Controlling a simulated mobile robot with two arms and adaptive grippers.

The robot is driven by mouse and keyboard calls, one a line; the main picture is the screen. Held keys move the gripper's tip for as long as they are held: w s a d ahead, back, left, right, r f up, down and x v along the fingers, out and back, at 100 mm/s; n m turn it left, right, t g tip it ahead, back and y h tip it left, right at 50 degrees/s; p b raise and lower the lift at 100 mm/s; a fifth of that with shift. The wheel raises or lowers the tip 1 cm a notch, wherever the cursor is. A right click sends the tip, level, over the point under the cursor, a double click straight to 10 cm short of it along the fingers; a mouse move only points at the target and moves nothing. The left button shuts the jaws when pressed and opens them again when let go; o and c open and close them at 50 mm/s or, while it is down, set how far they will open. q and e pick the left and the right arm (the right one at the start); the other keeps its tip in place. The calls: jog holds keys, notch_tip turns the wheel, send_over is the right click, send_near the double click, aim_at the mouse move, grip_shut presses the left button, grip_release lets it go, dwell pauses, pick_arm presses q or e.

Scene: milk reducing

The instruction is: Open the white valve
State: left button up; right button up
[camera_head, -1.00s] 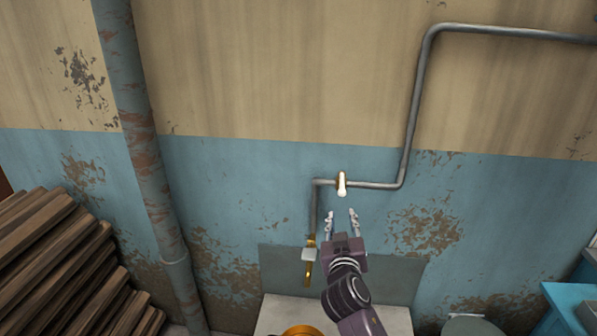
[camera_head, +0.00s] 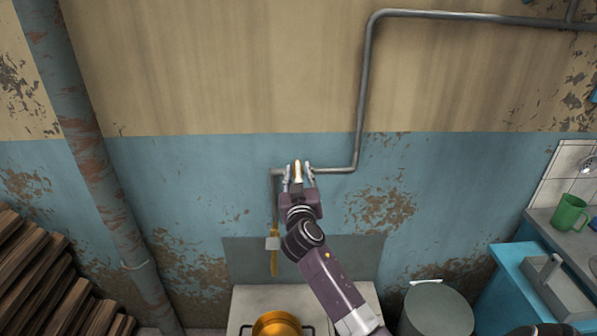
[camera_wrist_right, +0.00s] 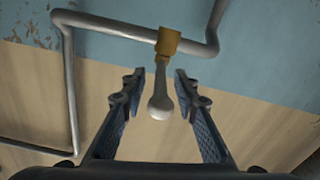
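The white valve (camera_head: 297,168) is a white lever on a brass fitting, set in the grey pipe on the blue part of the wall. In the right wrist view the white lever (camera_wrist_right: 161,100) points down from its brass body (camera_wrist_right: 168,42). My right gripper (camera_head: 298,170) is at the valve in the head view. Its fingers (camera_wrist_right: 159,90) are open, one on each side of the lever, with a gap on both sides. My left gripper is not in view.
The grey pipe (camera_head: 360,100) runs along the wall. A stove (camera_head: 240,303) with a copper pot (camera_head: 277,324) stands below. Stacked wood (camera_head: 40,280) is at the left. A blue counter (camera_head: 530,280) and a green mug (camera_head: 570,213) are at the right.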

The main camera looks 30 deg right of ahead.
jog(key=shift+c, duration=0.6)
grip_shut()
